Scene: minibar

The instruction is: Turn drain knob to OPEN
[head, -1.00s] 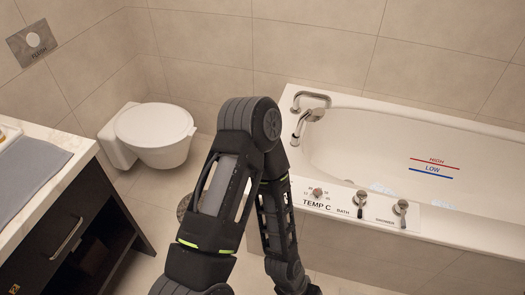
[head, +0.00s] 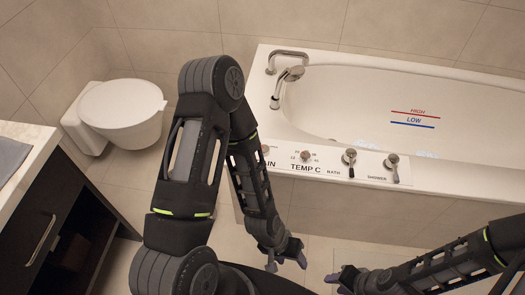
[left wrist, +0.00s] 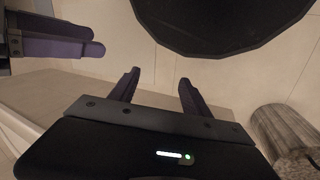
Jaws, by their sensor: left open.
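The drain knob (head: 265,149) is at the left end of the tub's control panel (head: 325,163), in the head view. My left arm partly covers it, and only the letters "AIN" of its label show. Its pointer direction cannot be made out. My left gripper (head: 287,262) hangs low in front of the tub, below the panel and apart from the knob. Its fingers are spread and empty, as the left wrist view (left wrist: 160,90) also shows. My right gripper (head: 338,283) is at the bottom, right of the left one. Its jaw opening is unclear.
The temperature knob (head: 305,156), bath lever (head: 349,160) and shower lever (head: 392,165) sit along the panel. A faucet (head: 287,75) is at the tub's corner. A toilet (head: 120,108) and a dark cabinet (head: 50,225) stand left. Floor shows before the tub.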

